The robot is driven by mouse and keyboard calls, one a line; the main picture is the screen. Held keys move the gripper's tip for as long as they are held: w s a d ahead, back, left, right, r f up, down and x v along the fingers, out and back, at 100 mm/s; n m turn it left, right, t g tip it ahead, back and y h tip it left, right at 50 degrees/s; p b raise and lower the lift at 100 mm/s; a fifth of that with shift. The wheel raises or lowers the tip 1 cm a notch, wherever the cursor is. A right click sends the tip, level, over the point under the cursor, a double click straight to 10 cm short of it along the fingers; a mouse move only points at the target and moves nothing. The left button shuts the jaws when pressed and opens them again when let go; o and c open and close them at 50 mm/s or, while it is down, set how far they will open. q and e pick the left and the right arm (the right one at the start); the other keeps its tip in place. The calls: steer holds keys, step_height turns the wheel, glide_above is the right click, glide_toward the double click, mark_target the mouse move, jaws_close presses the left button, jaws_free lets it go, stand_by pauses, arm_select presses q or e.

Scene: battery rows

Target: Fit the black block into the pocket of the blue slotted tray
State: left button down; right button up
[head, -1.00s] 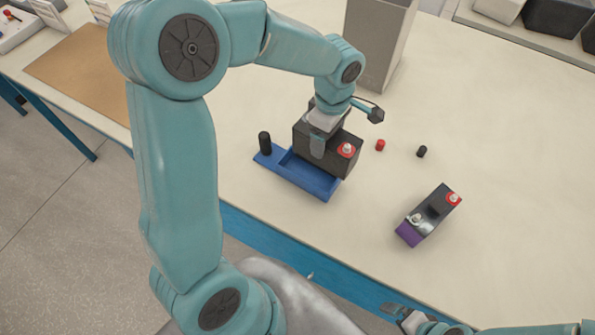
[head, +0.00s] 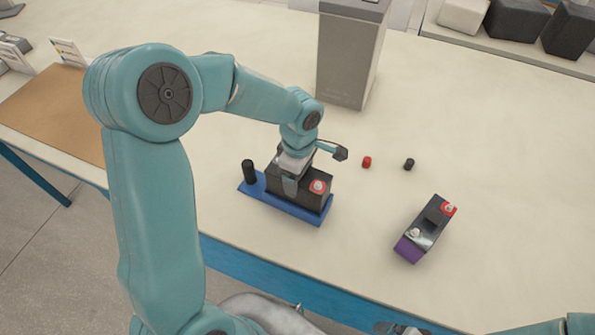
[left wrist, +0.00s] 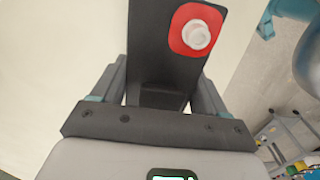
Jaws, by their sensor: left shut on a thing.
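The black block (head: 308,196), with a red-ringed terminal on top, is in my left gripper (head: 292,181). The gripper is shut on it from above. It sits over the pocket of the blue slotted tray (head: 283,208), upright and roughly in line with it. The tray's front wall covers its lower edge, and I cannot tell whether it rests on the pocket floor. In the left wrist view the black block (left wrist: 155,55) is between the two fingers. A sliver of my right gripper (head: 385,327) shows at the bottom edge; its jaws are unclear.
A black post (head: 249,171) stands at the tray's left end. A red cap (head: 367,162) and a black cap (head: 409,164) lie to the right. A purple-ended battery (head: 425,232) lies farther right. A tall grey box (head: 345,65) stands behind.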

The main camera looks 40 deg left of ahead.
arm_select(q)
step_height(320, 180, down, 4)
steer(key=shift+w+a+r+b, duration=0.1)
steer(key=shift+b, duration=0.7)
jaws_free()
